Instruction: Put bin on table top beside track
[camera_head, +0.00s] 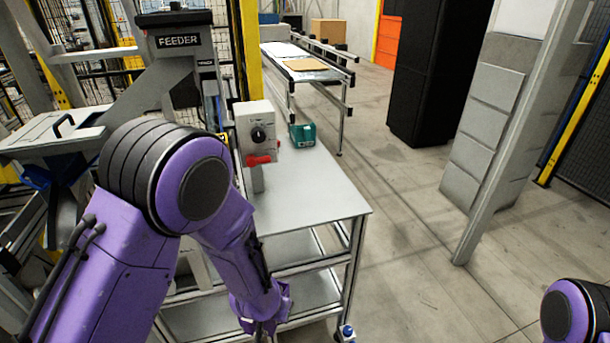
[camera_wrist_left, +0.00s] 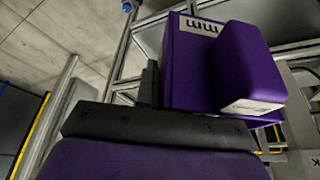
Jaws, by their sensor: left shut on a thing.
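A grey table top (camera_head: 310,195) stands in the middle of the head view, with shelves below it. A small teal bin-like object (camera_head: 302,134) sits on its far end, right of a grey control box. My left arm reaches down in front of the table, and its wrist end is low, at the bottom edge of the view. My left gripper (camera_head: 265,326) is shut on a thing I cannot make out. The left wrist view shows purple blocks, one marked with dark letters, and a black bar; the fingertips are not clear. My right gripper is out of view.
The control box (camera_head: 257,133) with a red handle stands on the table's left side. The feeder machine (camera_head: 180,60) is behind it. A track-like frame (camera_head: 305,68) with flat sheets runs beyond the table. Grey cabinets (camera_head: 487,130) stand at the right; the floor between is clear.

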